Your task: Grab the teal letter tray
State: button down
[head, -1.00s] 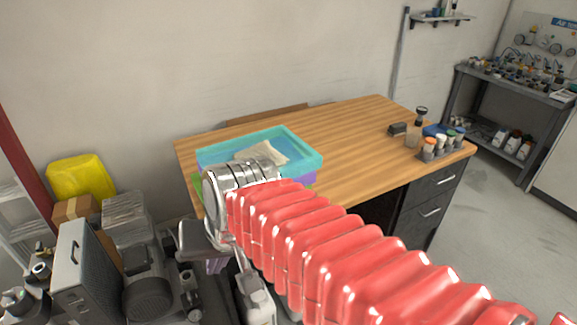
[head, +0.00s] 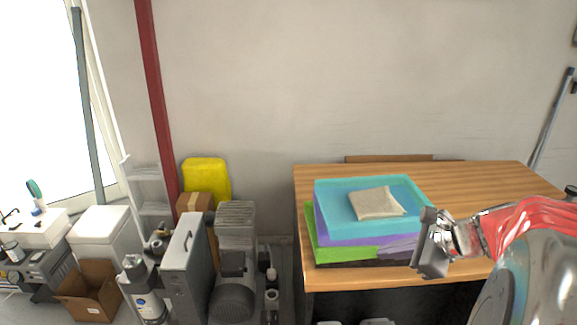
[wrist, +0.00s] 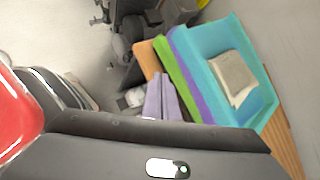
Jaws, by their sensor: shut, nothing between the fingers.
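The teal letter tray (head: 330,192) is the top one of a stack on the wooden desk. A folded beige cloth (head: 376,203) lies in it. Below it are a purple tray (head: 330,232) and a green tray (head: 313,238), with a dark layer at the bottom. My gripper (head: 430,262) is at the right front of the stack, with no thing held in it. In the wrist view the teal tray (wrist: 200,42) and the cloth (wrist: 234,77) show beyond the gripper body, which hides the nearer part of the scene.
The desk (head: 480,175) has free room behind and right of the stack. Compressors (head: 235,265) stand on the floor left of the desk, with a yellow canister (head: 207,180) behind them. An open cardboard box (head: 88,292) lies further left.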

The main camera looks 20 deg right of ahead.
jog(key=s+d+m+t+h, duration=0.1)
jog(key=s+d+m+t, duration=0.2)
jog(key=d+m, duration=0.5)
jog(key=d, duration=0.4)
jog(key=shift+d+h, duration=0.25)
jog(key=shift+h, duration=0.15)
jog(key=shift+f, duration=0.1)
